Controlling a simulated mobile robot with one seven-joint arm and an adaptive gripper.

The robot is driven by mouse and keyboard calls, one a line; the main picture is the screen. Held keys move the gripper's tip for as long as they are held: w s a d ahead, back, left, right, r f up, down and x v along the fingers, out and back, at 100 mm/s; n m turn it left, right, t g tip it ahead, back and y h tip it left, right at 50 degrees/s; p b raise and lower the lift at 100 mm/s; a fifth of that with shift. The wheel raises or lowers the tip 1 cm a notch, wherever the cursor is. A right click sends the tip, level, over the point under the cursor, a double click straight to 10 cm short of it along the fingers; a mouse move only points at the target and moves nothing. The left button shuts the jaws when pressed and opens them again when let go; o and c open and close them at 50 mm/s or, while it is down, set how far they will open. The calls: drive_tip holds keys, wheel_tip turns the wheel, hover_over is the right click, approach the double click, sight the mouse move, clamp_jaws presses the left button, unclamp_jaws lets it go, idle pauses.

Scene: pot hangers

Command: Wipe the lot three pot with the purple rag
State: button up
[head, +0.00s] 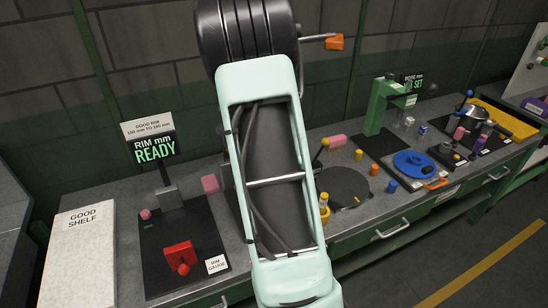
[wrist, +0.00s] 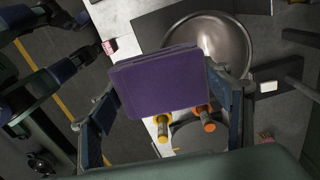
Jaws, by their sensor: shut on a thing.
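My gripper (wrist: 165,88) is shut on the purple rag (wrist: 155,75), a folded flat pad held between its two fingers in the wrist view. A round grey metal pot (wrist: 222,45) lies beyond the rag, at upper right, and the rag covers part of its lower left edge in the picture. I cannot tell whether the rag touches it. No lot label is readable on this pot. In the head view my arm fills the middle and hides the gripper, the rag and this pot.
In the head view, a rim gauge with a red block (head: 179,256) and a READY sign (head: 155,150) stands left of my arm. A white good shelf (head: 80,258) is farther left. A dark disc (head: 345,188), green press (head: 382,105) and blue round piece (head: 413,162) stand right.

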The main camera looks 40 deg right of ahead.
drive_tip(key=shift+r, duration=2.75)
